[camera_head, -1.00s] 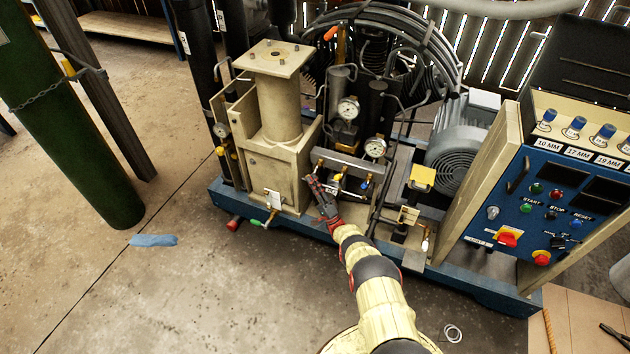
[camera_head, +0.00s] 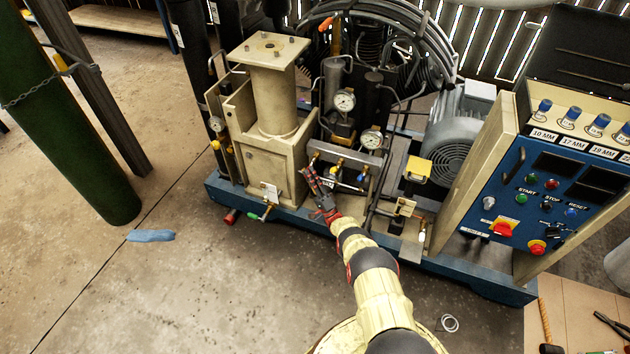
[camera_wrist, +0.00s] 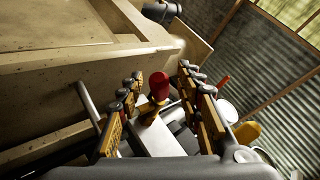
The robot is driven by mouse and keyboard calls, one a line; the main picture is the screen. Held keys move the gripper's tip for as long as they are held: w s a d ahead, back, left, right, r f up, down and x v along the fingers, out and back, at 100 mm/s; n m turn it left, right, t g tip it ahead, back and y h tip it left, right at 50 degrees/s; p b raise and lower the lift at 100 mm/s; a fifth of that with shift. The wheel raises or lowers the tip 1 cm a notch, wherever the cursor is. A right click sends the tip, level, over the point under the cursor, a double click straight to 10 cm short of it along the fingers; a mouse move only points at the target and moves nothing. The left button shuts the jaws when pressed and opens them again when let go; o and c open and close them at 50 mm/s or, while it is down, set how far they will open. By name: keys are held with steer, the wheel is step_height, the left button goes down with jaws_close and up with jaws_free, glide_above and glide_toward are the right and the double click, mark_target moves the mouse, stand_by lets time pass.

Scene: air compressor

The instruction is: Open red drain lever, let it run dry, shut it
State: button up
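A red knob-like lever end (camera_wrist: 158,85) stands on a pale metal fitting in the wrist view. It sits between the two spread fingers of my gripper (camera_wrist: 160,72). A gap shows on the right side; on the left I cannot tell whether a finger touches it. In the head view my gripper (camera_head: 310,177) reaches the left end of the compressor's valve manifold (camera_head: 338,156), beside the beige housing (camera_head: 278,160). My gripper hides the red lever there. A valve with a blue handle (camera_head: 361,178) is farther right on the manifold.
Two gauges (camera_head: 344,101) stand above the manifold. A green-handled valve (camera_head: 252,216) and a red cylindrical part (camera_head: 231,216) stick out low at the front of the blue base (camera_head: 460,276). The control panel (camera_head: 545,200) stands at the right. The floor in front is mostly clear.

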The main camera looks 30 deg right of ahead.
steer(key=shift+s+d+f, duration=0.1)
steer(key=shift+s+f, duration=0.25)
steer(key=shift+f, duration=0.1)
steer(key=s+d, duration=0.3)
steer(key=s, duration=0.8)
steer(key=shift+s, duration=0.3)
